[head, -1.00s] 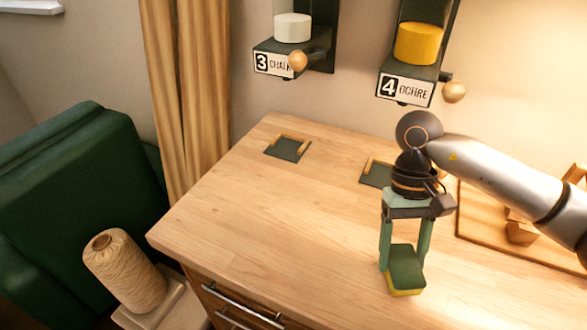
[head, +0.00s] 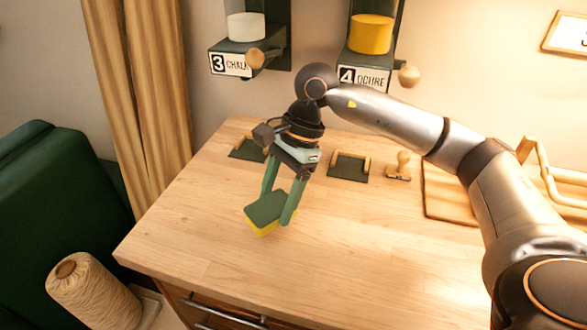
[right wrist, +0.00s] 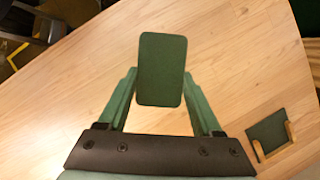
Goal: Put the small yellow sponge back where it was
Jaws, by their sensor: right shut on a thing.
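The small sponge (head: 262,214) has a dark green top and a yellow underside. My right gripper (head: 277,205) is shut on it, a finger on either side, over the left part of the wooden table. In the right wrist view the green face of the sponge (right wrist: 162,68) shows between the fingertips (right wrist: 160,88). I cannot tell exactly how high it is above the wood. One dark pad with a wooden corner rail (head: 247,150) lies behind the gripper, partly covered by it. A second such pad (head: 348,166) lies to its right. My left gripper is out of view.
A wooden stamp-like piece (head: 399,168) stands right of the second pad, near a wooden board (head: 440,195) with a rail. Dispensers labelled 3 CHALK (head: 231,64) and 4 OCHRE (head: 364,76) hang behind. The table's front middle is clear. A thread cone (head: 90,292) stands left of it.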

